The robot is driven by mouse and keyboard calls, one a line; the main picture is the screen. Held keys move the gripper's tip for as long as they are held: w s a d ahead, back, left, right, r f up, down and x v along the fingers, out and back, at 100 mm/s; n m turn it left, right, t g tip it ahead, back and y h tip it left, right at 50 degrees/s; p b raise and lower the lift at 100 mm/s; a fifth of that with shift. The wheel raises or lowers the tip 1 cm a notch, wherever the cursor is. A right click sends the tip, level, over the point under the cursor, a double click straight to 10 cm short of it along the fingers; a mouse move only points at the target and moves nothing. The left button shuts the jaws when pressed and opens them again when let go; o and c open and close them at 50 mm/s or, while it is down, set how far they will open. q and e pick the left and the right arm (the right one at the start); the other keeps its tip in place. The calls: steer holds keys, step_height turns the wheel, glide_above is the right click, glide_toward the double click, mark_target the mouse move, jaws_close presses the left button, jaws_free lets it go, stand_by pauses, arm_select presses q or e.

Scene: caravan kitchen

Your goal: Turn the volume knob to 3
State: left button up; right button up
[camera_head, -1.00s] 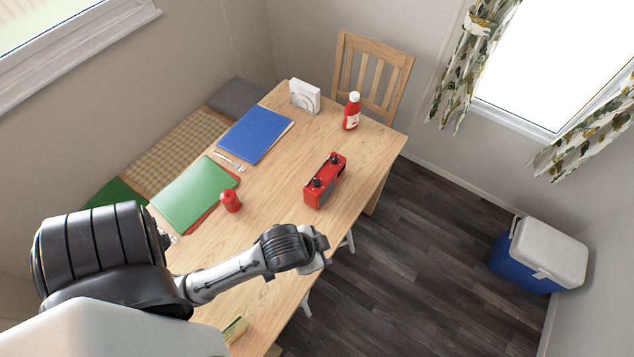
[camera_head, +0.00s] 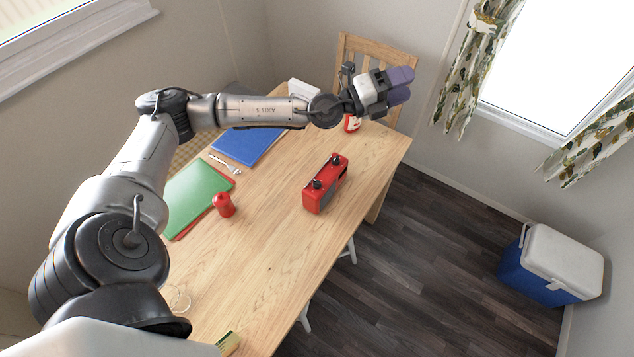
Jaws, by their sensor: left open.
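A red radio (camera_head: 325,184) with black knobs on its top stands on the wooden table, near the table's right edge. There are two dark knobs, a nearer one (camera_head: 317,184) and a farther one (camera_head: 335,160). Their settings are too small to read, and I cannot tell which is the volume knob. My left gripper (camera_head: 400,85), with purple fingers, is raised beyond the radio, in front of the chair back in the picture. It is open and holds nothing that I can see. It is apart from the radio. My right gripper is not in view.
The wooden table (camera_head: 262,235) holds a green mat (camera_head: 192,192), a blue mat (camera_head: 245,146), a red shaker (camera_head: 224,205) and a red bottle (camera_head: 352,124) partly behind my arm. A chair (camera_head: 350,52) stands at the far end. A cooler (camera_head: 560,262) is on the floor.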

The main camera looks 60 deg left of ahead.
arm_select(q)
step_height(320, 180, down, 13)
steer(key=s+m+g+h, duration=0.1)
steer(key=s+m+g, duration=0.15)
steer(key=g, duration=0.55)
steer(key=n+g+y, duration=0.7)
steer(key=n+g, duration=0.3)
steer(key=g, duration=0.2)
glide_above(317, 181)
step_height(317, 181, down, 12)
steer(key=shift+m, duration=0.25)
step_height(317, 181, down, 12)
steer(key=shift+r+p, duration=0.15)
steer(key=shift+p, duration=0.9)
steer(key=shift+f, duration=0.7)
steer(key=shift+c, duration=0.3)
steer(key=c, duration=0.9)
